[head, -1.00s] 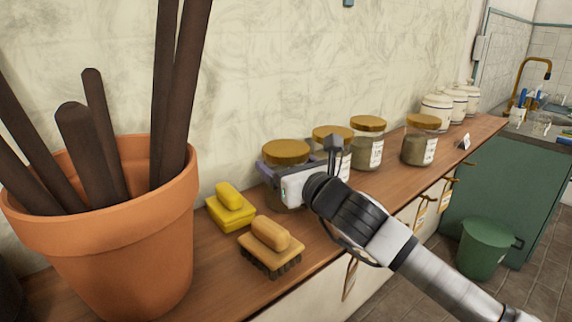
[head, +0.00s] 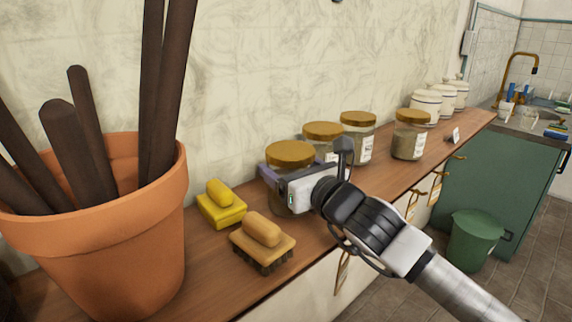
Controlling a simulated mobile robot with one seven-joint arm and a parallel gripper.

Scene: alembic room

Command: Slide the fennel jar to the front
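Several glass jars with gold-brown lids stand in a row on the wooden shelf (head: 205,268). My gripper (head: 284,181) is at the nearest jar (head: 291,153), with a finger along its left side and the gripper body across its front. The gripper seems shut on this jar, which moves with it; the far finger is mostly hidden. The jar stands upright and its label is hidden, so I cannot tell whether it is the fennel jar. Behind it are a second jar (head: 323,131), a third jar (head: 359,145) and a fourth jar (head: 410,145); their labels are too small to read.
A yellow sponge-like block (head: 221,208) and a wooden brush (head: 262,240) lie left of the held jar. A large terracotta pot (head: 100,235) with dark sticks stands at the left. White canisters (head: 426,105) stand at the far end near a small card (head: 453,136).

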